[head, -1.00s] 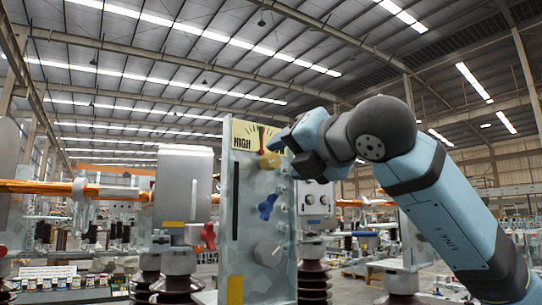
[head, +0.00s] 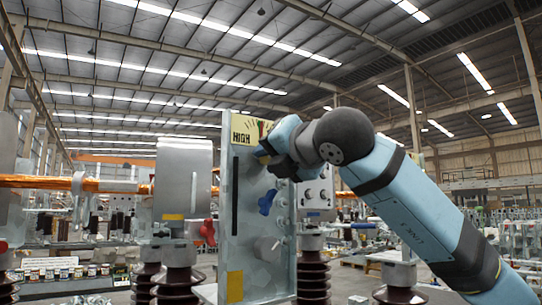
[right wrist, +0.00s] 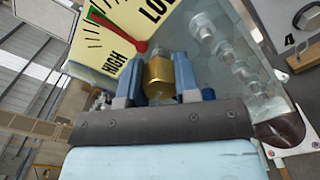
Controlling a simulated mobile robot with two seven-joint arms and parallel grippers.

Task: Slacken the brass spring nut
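The brass spring nut (right wrist: 159,76) sits on a pale panel (head: 236,200), just below a yellow gauge plate (right wrist: 122,25) marked LOW and HIGH. The gauge's red needle (right wrist: 118,30) lies by a green band. My right gripper (right wrist: 160,84) has its two blue fingers around the nut, one on each side. The gaps are too small to tell whether both fingers touch it. In the head view my right gripper (head: 266,155) is at the panel's upper part and hides the nut. My left gripper is not in view.
A blue knob (head: 267,202) and a grey knob (head: 268,250) stick out of the panel below my right gripper. A red handle (head: 208,232) is left of the panel. Brown ribbed insulators (head: 313,280) stand beside and behind it. Bolts (right wrist: 225,55) line the panel in the wrist view.

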